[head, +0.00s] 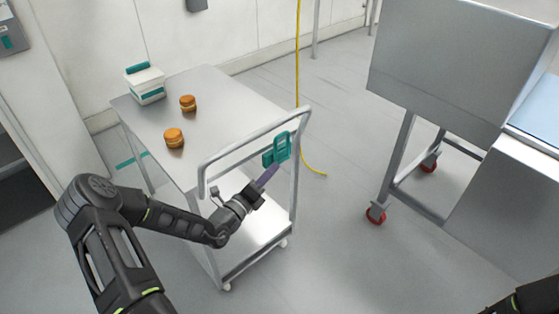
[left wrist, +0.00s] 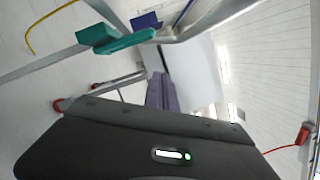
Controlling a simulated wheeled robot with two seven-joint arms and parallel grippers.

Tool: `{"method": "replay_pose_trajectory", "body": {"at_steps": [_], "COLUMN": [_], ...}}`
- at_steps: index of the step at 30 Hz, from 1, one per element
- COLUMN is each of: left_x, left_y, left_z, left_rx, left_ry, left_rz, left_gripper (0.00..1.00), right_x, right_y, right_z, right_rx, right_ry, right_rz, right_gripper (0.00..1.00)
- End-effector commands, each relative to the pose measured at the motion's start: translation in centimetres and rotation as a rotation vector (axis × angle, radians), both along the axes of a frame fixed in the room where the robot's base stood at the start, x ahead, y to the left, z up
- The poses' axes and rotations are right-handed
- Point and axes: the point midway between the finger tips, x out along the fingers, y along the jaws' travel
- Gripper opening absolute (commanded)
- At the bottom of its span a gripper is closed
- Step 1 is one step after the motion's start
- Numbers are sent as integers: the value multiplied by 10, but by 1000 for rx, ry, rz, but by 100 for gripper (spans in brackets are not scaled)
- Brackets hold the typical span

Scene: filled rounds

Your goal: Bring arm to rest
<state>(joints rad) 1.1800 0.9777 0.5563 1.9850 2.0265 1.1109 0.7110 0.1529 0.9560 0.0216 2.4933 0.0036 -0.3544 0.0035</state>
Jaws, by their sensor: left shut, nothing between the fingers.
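My left arm reaches in from the left in the head view. Its gripper (head: 266,177), with purple fingers, is shut and empty beside the handle end of the metal cart (head: 215,90). The purple fingers (left wrist: 161,92) also show in the left wrist view, close together. A teal clip-like piece (head: 281,149) hangs at the cart's handle just beyond the fingertips; I cannot tell whether they touch. It shows in the left wrist view too (left wrist: 124,42). Only a dark bit of what may be my right arm shows at the lower right corner of the head view; its gripper is not visible.
Two orange-brown filled rounds (head: 174,137) (head: 188,102) and a white box with teal parts (head: 146,84) stand on the cart top. A yellow cable (head: 298,60) hangs behind the cart. A steel machine on red casters (head: 376,214) stands right. Floor between is clear.

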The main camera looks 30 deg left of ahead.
Motion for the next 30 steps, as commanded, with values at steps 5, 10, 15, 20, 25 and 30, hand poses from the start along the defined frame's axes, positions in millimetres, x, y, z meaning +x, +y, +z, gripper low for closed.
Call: {"method": "replay_pose_trajectory", "body": {"at_steps": [5,10,15,20,25,30], "left_x": [0,0,-23,-87,-191,-288], "left_y": [0,-8,-63,-134,-200,-212], "left_z": [0,-11,-49,-112,-183,-238], "left_rx": [0,74,303,637,1111,1744], "left_ry": [0,33,108,167,86,-317], "left_rz": [0,-26,-232,-567,-1049,-1560], "left_gripper": [0,0,0,0,0,0], "right_x": [0,0,0,0,0,0], "right_y": [0,0,0,0,0,0], "right_z": [0,0,0,0,0,0], "right_rx": [0,0,0,0,0,0], "right_ry": [0,0,0,0,0,0], "right_rz": [0,0,0,0,0,0], "right_gripper": [36,36,36,36,36,36]}}
